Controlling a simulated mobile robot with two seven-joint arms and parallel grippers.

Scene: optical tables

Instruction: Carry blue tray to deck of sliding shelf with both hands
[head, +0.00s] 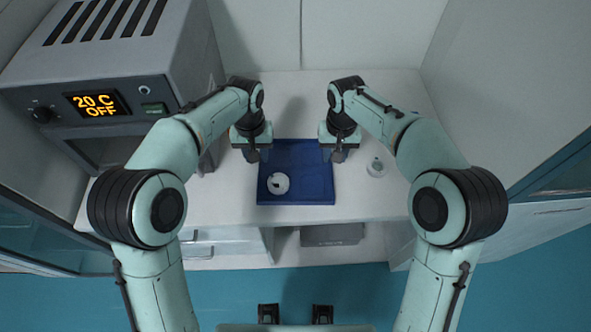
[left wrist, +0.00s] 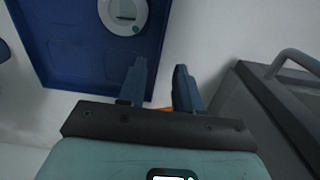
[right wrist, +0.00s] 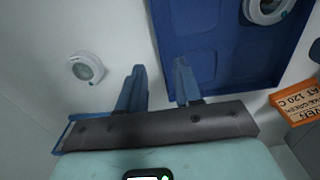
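The blue tray (head: 312,172) lies flat on the white bench, with a round white device (head: 278,184) on its left part. My left gripper (head: 252,154) is at the tray's left edge and my right gripper (head: 339,154) at its right edge. In the left wrist view the open fingers (left wrist: 160,88) straddle the line of the tray's edge (left wrist: 158,60). In the right wrist view the open fingers (right wrist: 158,88) do likewise. I cannot tell whether any finger touches the tray. I cannot identify the sliding shelf's deck for certain.
A grey oven-like unit (head: 100,85) reading "20 C OFF" stands at the left. Another round white device (head: 376,167) sits right of the tray. An orange sign (right wrist: 298,100) shows in the right wrist view. A grey box-like part (head: 332,234) is below the bench front.

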